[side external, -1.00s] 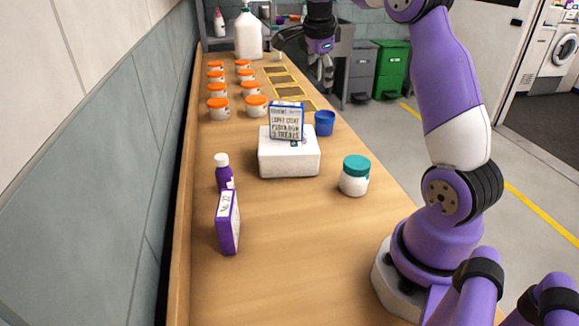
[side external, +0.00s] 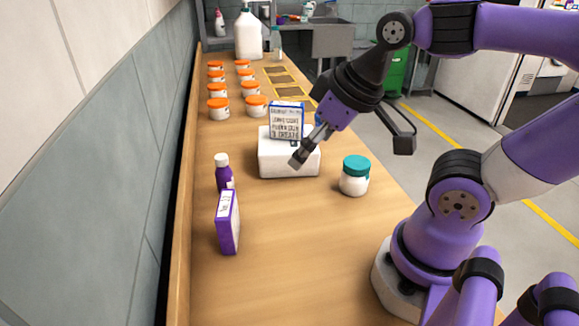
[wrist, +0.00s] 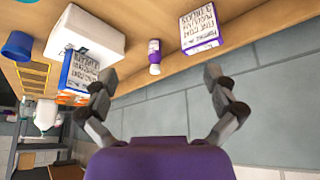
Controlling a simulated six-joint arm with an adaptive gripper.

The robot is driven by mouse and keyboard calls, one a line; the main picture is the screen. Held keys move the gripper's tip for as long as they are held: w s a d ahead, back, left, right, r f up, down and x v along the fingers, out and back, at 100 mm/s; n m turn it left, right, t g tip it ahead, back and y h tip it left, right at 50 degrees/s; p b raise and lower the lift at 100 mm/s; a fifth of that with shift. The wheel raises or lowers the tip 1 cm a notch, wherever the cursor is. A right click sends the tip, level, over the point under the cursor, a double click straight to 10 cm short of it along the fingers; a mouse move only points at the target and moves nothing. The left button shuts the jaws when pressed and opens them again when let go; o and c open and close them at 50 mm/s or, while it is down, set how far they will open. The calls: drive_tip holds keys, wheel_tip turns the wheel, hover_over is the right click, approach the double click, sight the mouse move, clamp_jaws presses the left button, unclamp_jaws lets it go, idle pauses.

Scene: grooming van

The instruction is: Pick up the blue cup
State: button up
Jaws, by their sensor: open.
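The blue cup (wrist: 18,46) stands on the wooden counter at the left edge of the wrist view, beyond the white box. In the side external view it is hidden behind my arm and gripper. My gripper (side external: 300,158) hangs tilted in front of the white box in that view. In the wrist view my gripper (wrist: 160,76) has its two fingers wide apart with nothing between them. The cup lies well to the left of the fingers there, not touching them.
A white box (side external: 275,160) carries a blue carton (side external: 285,121). A teal-lidded jar (side external: 355,176) stands to its right, a purple bottle (side external: 223,172) and purple carton (side external: 228,222) to its left. Several orange-lidded jars (side external: 218,108) stand farther back. The front counter (side external: 300,260) is clear.

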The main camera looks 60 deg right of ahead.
drive_tip(key=shift+r, duration=0.1)
wheel_tip(320, 180, up, 5)
drive_tip(key=w+d+r+m+h, duration=0.15)
drive_tip(key=w+d, duration=0.25)
drive_tip(key=d, duration=0.4)
drive_tip(key=w+d+m+h, duration=0.1)
drive_tip(key=w+d+m, duration=0.2)
drive_tip(key=w+d, duration=0.35)
drive_tip(key=w+d+r+m+h, duration=0.1)
drive_tip(key=w+d+m, duration=0.15)
drive_tip(key=d, duration=0.75)
drive_tip(key=s+d+f+m+g, duration=0.1)
drive_tip(key=d+f+m, duration=0.15)
drive_tip(key=d, duration=0.65)
drive_tip(key=shift+n+h, duration=0.25)
drive_tip(key=shift+h, duration=0.1)
drive_tip(key=f, duration=0.5)
drive_tip(key=w+d+f, duration=0.1)
drive_tip(key=f, duration=0.5)
drive_tip(key=d+f, duration=0.1)
drive_tip(key=f, duration=0.4)
drive_tip(key=shift+w+f, duration=0.25)
drive_tip(key=shift+f, duration=0.05)
drive_tip(key=shift+x, duration=3)
drive_tip(key=shift+s+d, duration=0.15)
drive_tip(key=c, duration=1)
